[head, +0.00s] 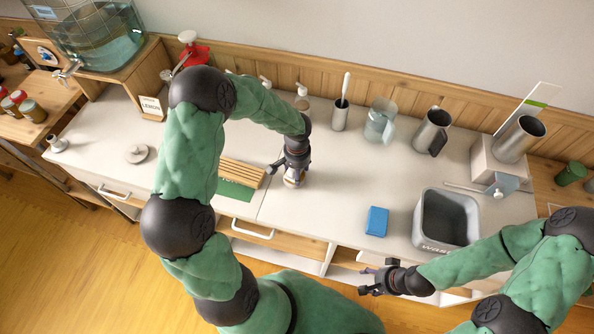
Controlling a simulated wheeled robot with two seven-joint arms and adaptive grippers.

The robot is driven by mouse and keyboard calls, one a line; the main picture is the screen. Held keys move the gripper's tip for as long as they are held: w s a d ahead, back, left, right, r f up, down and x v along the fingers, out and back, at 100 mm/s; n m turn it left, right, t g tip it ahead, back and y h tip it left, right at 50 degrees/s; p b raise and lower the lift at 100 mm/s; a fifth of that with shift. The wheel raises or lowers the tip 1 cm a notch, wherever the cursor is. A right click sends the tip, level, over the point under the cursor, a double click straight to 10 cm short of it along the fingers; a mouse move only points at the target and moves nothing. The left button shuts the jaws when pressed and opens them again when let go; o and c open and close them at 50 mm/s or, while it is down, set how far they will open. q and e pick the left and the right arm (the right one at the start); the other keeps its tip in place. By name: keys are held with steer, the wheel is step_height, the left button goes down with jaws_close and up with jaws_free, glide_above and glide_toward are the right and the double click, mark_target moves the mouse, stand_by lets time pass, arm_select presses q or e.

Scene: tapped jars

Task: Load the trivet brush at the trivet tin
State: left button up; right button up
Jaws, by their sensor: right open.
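A slatted wooden trivet (242,172) lies on a green mat (234,191) near the counter's front edge. My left gripper (291,168) points down just right of the trivet, over a small pale, tan-topped thing (293,182). The gripper partly hides this thing, and I cannot tell whether it is a tin or a brush, or whether the fingers hold it. A metal canister (340,117) at the back holds a pale-handled tool (346,86) upright; its lower end is hidden. My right gripper (371,281) is open and empty in front of the counter's edge.
A blue sponge-like block (377,221) lies beside a grey waste bin (446,218). A glass pitcher (380,122) and a metal mug (432,131) stand at the back. A tapped glass tank (95,35) is at the left. The counter's middle is clear.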

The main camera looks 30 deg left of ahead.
stand_by(0.5)
arm_select(q)
steer(key=shift+r+p, duration=2.25)
steer(key=shift+r, duration=1.25)
steer(key=shift+f, duration=0.1)
